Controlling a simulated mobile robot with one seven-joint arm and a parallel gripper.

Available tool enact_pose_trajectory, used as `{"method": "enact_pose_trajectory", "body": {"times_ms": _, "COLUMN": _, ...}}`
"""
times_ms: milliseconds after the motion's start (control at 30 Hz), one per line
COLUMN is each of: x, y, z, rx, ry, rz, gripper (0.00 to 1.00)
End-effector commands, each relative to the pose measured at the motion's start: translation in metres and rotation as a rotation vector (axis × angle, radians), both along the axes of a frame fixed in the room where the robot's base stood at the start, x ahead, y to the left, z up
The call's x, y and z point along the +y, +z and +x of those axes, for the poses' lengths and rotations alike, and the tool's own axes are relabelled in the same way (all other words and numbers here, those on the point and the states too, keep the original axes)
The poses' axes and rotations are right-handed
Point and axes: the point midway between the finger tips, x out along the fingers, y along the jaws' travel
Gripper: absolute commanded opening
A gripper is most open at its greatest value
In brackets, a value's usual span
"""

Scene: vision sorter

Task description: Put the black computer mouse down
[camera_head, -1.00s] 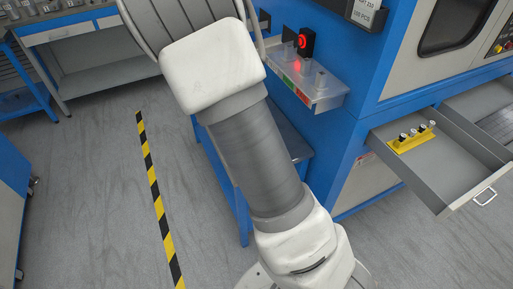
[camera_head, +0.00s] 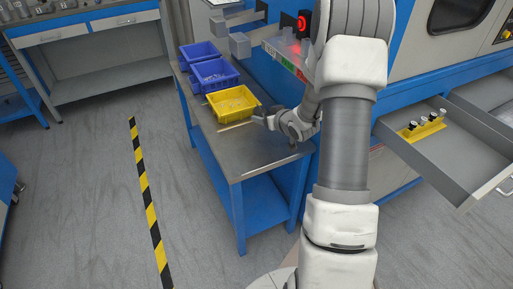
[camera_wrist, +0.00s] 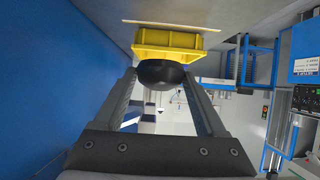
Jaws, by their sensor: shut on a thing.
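The black computer mouse (camera_wrist: 163,73) shows in the wrist view as a dark rounded shape between the tips of my gripper (camera_wrist: 165,80). My gripper is shut on it. In the head view my gripper (camera_head: 264,117) is above the worktable (camera_head: 262,153), just right of the yellow bin (camera_head: 222,105). The yellow bin also shows directly beyond the mouse in the wrist view (camera_wrist: 170,42). The mouse is too small and dark to make out clearly in the head view. I cannot tell its exact height above the table.
Two blue bins (camera_head: 202,49) stand behind the yellow bin on the table. The table's front part is bare. A blue machine (camera_head: 425,65) stands to the right, with an open drawer (camera_head: 455,160) holding a yellow rack (camera_head: 423,127). A striped line (camera_head: 148,200) marks the floor at left.

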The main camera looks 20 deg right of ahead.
Motion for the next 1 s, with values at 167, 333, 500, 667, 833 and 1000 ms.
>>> {"method": "enact_pose_trajectory", "body": {"times_ms": 167, "x": -0.007, "y": -0.010, "z": 0.000, "rx": 0.001, "ry": 0.005, "rz": 0.001, "gripper": 0.16}}
{"method": "enact_pose_trajectory", "body": {"times_ms": 333, "x": -0.007, "y": -0.043, "z": 0.000, "rx": 0.004, "ry": 0.004, "rz": 0.002, "gripper": 0.16}}
{"method": "enact_pose_trajectory", "body": {"times_ms": 500, "x": -0.007, "y": -0.062, "z": 0.000, "rx": 0.001, "ry": 0.004, "rz": 0.001, "gripper": 0.16}}
{"method": "enact_pose_trajectory", "body": {"times_ms": 667, "x": -0.007, "y": -0.075, "z": 0.000, "rx": 0.001, "ry": 0.004, "rz": 0.001, "gripper": 0.16}}
{"method": "enact_pose_trajectory", "body": {"times_ms": 833, "x": -0.007, "y": -0.100, "z": 0.000, "rx": 0.003, "ry": 0.005, "rz": 0.001, "gripper": 0.16}}
{"method": "enact_pose_trajectory", "body": {"times_ms": 1000, "x": -0.007, "y": -0.100, "z": 0.000, "rx": -0.001, "ry": 0.004, "rz": 0.000, "gripper": 0.16}}
